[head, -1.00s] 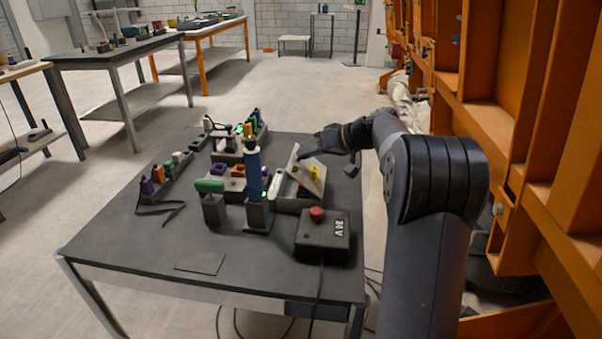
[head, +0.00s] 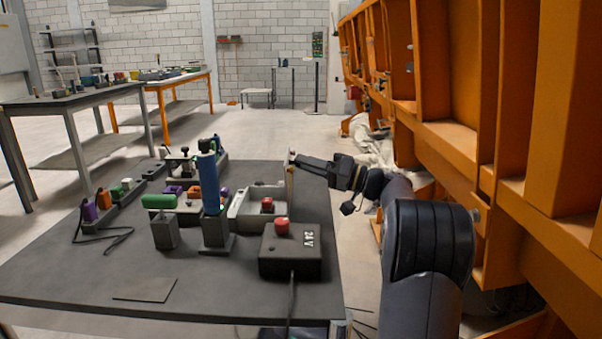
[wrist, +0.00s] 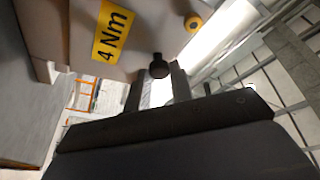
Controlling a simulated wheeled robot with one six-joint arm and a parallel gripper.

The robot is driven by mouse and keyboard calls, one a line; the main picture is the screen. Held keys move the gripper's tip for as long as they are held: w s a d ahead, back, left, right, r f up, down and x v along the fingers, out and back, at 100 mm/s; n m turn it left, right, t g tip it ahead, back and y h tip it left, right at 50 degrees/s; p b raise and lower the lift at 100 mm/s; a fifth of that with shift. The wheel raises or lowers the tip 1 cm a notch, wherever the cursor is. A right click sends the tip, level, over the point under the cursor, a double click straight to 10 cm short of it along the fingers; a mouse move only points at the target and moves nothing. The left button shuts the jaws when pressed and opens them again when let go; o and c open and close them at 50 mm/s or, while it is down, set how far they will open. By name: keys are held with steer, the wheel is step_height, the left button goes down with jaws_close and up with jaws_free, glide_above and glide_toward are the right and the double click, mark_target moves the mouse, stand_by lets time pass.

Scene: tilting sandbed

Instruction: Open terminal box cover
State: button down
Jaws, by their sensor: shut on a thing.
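The terminal box (head: 240,206) is a light grey box on the dark table, with a red part (head: 267,204) showing inside it. Its cover (head: 291,184) stands up nearly edge-on at the box's right side. In the wrist view the cover (wrist: 65,20) is a pale plate with a yellow "4 Nm" label (wrist: 113,32), a yellow round part (wrist: 193,23) and a black knob (wrist: 158,67). My gripper (head: 297,162) is at the cover's upper edge. In the wrist view its fingers (wrist: 157,88) are shut on the knob.
A black 24 V box (head: 291,254) with a red button stands in front of the terminal box. A blue upright cylinder (head: 209,184) on a dark stand is to the left. An orange steel frame (head: 490,150) rises close on the right.

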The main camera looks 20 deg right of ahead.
steer(key=shift+s+d+f+b, duration=0.2)
steer(key=shift+d+f+b, duration=0.1)
steer(key=shift+d+f, duration=0.1)
steer(key=shift+f, duration=0.15)
steer(key=c, duration=1.3)
jaws_free()
steer(key=shift+o, duration=0.2)
steer(key=shift+d+r, duration=0.1)
steer(key=shift+r, duration=0.1)
steer(key=p+v, duration=0.2)
steer(key=v, duration=0.8)
steer(key=shift+s+d, duration=0.2)
steer(key=shift+d, duration=0.05)
steer(key=shift+f, duration=0.1)
